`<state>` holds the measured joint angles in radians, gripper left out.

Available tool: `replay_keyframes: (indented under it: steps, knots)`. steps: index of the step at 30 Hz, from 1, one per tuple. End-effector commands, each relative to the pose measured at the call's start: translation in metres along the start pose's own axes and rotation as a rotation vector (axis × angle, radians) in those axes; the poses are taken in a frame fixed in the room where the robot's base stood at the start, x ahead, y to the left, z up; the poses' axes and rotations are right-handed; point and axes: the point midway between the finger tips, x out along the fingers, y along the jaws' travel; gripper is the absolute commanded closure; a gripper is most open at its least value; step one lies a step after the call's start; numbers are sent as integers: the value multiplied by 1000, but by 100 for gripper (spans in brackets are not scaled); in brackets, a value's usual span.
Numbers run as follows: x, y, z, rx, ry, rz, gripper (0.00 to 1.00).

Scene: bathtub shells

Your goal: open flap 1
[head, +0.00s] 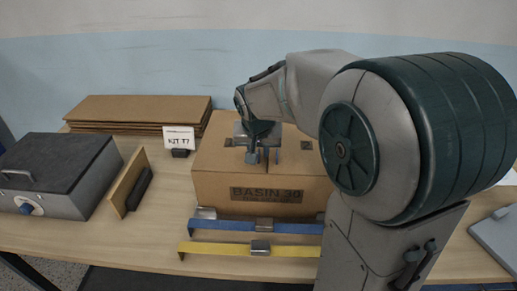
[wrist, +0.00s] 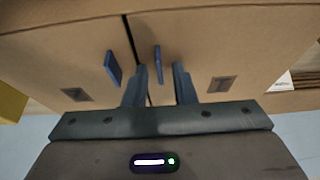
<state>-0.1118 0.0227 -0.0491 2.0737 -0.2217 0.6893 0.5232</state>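A closed brown cardboard box (head: 218,186) marked BASIN 30 stands on the table. In the wrist view its top (wrist: 210,45) shows two flaps meeting at a seam. A blue tab (wrist: 113,68) stands on the left flap and another blue tab (wrist: 157,58) on the right flap. No flap number is readable. My gripper (head: 262,158) is over the box top, pointing down. In the wrist view the fingers of my gripper (wrist: 161,84) are apart, with the right flap's tab showing in line with the gap between them. Contact with the tab cannot be told.
Yellow and blue strips (head: 225,248) with metal clips lie in front of the box. A dark-lidded grey case (head: 60,170) and an upright brown board (head: 128,183) are at left. Flat cardboard (head: 130,108) and a sign (head: 181,138) are behind. My arm hides the right side.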

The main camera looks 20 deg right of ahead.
Motion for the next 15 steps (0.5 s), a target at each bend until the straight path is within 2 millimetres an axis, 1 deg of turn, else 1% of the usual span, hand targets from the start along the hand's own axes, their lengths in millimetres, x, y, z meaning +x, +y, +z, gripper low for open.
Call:
replay_keyframes:
  steps: [1, 2, 3, 15]
  knots:
    - [0, 0, 0, 0, 0, 0, 90]
    - [0, 0, 0, 0, 0, 0, 99]
    - [0, 0, 0, 0, 0, 0, 100]
    - [0, 0, 0, 0, 0, 0, 100]
